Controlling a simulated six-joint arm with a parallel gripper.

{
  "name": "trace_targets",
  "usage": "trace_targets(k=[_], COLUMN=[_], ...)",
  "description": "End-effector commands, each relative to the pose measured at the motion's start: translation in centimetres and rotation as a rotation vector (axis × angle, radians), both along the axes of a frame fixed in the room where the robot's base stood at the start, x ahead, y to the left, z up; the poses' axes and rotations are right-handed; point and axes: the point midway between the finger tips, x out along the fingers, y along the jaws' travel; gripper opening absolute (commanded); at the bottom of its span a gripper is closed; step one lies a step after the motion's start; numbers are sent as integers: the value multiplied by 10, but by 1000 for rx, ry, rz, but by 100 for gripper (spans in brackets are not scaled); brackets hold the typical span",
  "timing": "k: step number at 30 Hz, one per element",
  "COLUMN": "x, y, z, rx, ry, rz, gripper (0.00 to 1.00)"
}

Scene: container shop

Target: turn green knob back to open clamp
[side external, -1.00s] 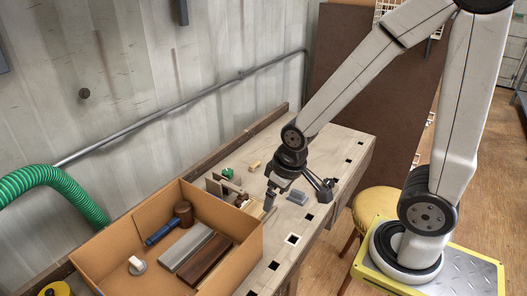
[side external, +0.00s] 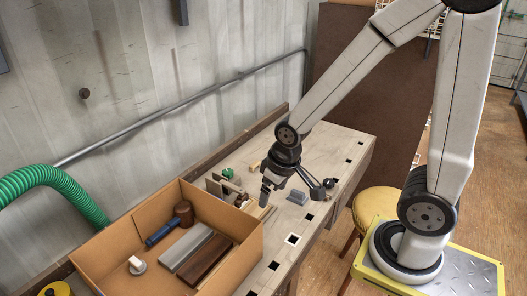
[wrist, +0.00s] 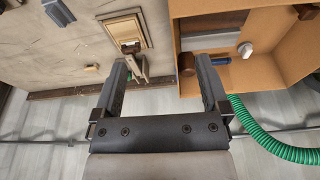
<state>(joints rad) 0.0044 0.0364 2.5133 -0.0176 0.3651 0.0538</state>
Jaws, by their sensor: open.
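The green knob (side external: 228,173) shows in the side view on the far side of a small wooden clamp fixture (side external: 214,187) on the bench. My gripper (side external: 266,202) hangs over the bench just right of the fixture, pointing down. In the wrist view my gripper (wrist: 163,60) is open, with nothing between its fingers. It appears apart from the knob.
A cardboard box (side external: 228,256) with a mallet (side external: 183,213), a grey bar (side external: 187,247) and a brown bar (side external: 205,263) stands left of the gripper. A grey block (side external: 297,197) and small wood block (side external: 254,165) lie on the bench (side external: 345,147). A green hose (side external: 60,180) is far left.

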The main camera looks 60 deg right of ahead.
Motion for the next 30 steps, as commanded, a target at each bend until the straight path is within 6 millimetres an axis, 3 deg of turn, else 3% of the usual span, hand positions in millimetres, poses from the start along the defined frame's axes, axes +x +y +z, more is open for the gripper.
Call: trace_targets(k=[5,14,30], x=[34,113,234], y=[-7,-31,-93], z=[-1,-11,-62], rx=[2,-9,-69], ry=[11,26,-29], rz=[-102,-375,-911], gripper=[95,95,95])
